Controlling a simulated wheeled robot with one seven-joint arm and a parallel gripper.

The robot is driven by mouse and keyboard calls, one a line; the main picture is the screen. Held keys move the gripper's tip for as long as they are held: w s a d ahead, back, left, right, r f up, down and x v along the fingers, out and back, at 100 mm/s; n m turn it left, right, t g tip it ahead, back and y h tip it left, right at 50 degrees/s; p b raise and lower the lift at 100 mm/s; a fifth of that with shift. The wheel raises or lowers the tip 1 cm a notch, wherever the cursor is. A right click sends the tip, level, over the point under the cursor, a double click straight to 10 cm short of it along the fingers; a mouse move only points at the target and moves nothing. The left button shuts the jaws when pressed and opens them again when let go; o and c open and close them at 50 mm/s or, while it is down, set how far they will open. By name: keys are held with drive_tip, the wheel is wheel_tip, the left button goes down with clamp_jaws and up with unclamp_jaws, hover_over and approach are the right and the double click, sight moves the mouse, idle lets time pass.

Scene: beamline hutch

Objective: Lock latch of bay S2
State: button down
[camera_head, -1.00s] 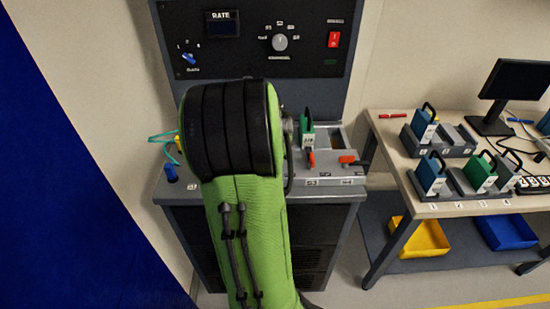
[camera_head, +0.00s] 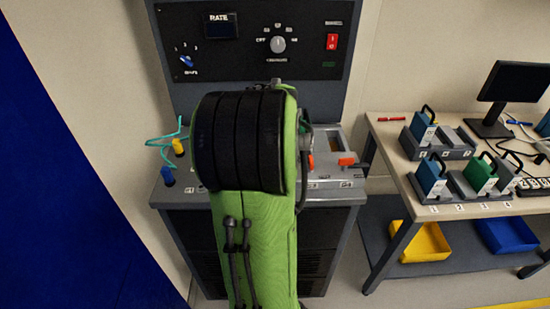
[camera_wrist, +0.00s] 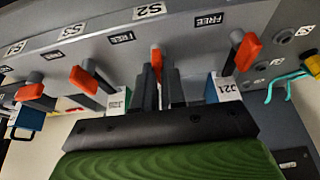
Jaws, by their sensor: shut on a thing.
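In the wrist view, my gripper (camera_wrist: 160,88) is shut on the orange-tipped latch (camera_wrist: 155,58) in front of the S2 label (camera_wrist: 149,12). The two dark fingers stand either side of its lever. This latch points roughly straight at the camera, while the neighbouring orange latches, one on the right (camera_wrist: 249,52) and one on the left (camera_wrist: 82,80), look slanted. A FREE tag (camera_wrist: 122,38) shows near the S2 label. In the head view, my arm hides the gripper and the S2 latch.
Modules with white labels (camera_wrist: 227,88) stand close beside my fingers. A turquoise cable (camera_wrist: 288,84) hangs at the right. In the head view, a side table (camera_head: 385,130) with blue and green modules and a monitor (camera_head: 515,82) stands right of the console (camera_head: 335,195).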

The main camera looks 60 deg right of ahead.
drive_tip(key=c, duration=1.2)
unclamp_jaws()
drive_tip(key=shift+r, duration=0.1)
drive_tip(key=p+v, duration=0.5)
drive_tip(key=v, duration=1)
drive_tip(key=shift+r, duration=0.3)
drive_tip(key=shift+a, duration=0.1)
